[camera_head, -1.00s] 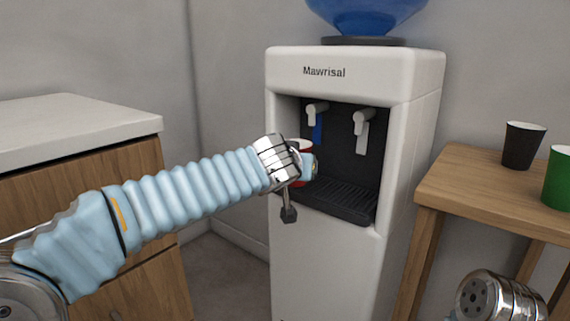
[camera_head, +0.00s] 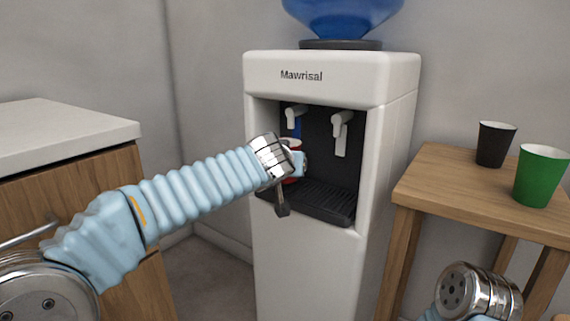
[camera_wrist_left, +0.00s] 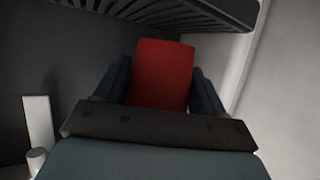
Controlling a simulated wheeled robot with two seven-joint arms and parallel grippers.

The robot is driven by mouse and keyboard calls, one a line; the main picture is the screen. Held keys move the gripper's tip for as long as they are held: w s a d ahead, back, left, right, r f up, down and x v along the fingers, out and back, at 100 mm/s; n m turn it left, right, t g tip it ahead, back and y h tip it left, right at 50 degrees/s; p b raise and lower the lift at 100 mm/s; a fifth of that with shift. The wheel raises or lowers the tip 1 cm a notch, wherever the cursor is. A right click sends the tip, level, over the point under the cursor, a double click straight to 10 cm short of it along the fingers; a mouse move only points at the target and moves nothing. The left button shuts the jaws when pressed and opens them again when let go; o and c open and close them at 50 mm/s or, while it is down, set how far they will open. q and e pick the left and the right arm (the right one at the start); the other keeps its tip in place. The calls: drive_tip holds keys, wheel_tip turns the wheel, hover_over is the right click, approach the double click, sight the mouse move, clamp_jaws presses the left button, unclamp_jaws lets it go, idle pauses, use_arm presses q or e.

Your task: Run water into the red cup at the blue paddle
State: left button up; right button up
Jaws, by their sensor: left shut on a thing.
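The red cup (camera_head: 290,179) is in the dispenser recess, partly hidden by my left gripper (camera_head: 297,163). In the left wrist view the red cup (camera_wrist_left: 163,75) sits between the two dark fingers, which are shut on it. The blue paddle (camera_head: 297,128) hangs under the left tap, just above the cup in the head view. I cannot tell whether cup and paddle touch. The white paddle (camera_head: 341,141) hangs to the right, clear of the gripper. No water stream is visible. My right gripper is not in view; only part of that arm shows at bottom right.
The white water dispenser (camera_head: 333,70) carries a blue bottle (camera_head: 345,15). Its dark drip tray (camera_head: 325,203) lies below the taps. A wooden table (camera_head: 440,185) at right holds a black cup (camera_head: 495,145) and a green cup (camera_head: 540,176). A wooden cabinet (camera_head: 80,195) stands at left.

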use_arm(q)
drive_tip(key=shift+w+d, duration=0.2)
drive_tip(key=shift+w+d+p, duration=0.45)
drive_tip(key=shift+w, duration=0.2)
idle(1.9)
drive_tip(key=shift+s+a+f+b, duration=0.1)
drive_tip(key=shift+s+a+b, duration=0.4)
drive_tip(key=shift+b, duration=0.2)
drive_tip(key=shift+s+a+b, duration=0.5)
drive_tip(key=shift+s+b, duration=0.15)
drive_tip(key=shift+s, duration=0.1)
drive_tip(key=shift+s+a+b, duration=0.45)
drive_tip(key=shift+s+b, duration=0.2)
drive_tip(key=shift+s, duration=0.2)
drive_tip(key=shift+a, duration=0.15)
drive_tip(key=s+a, duration=0.5)
drive_tip(key=s, duration=0.3)
drive_tip(key=shift+a, duration=0.35)
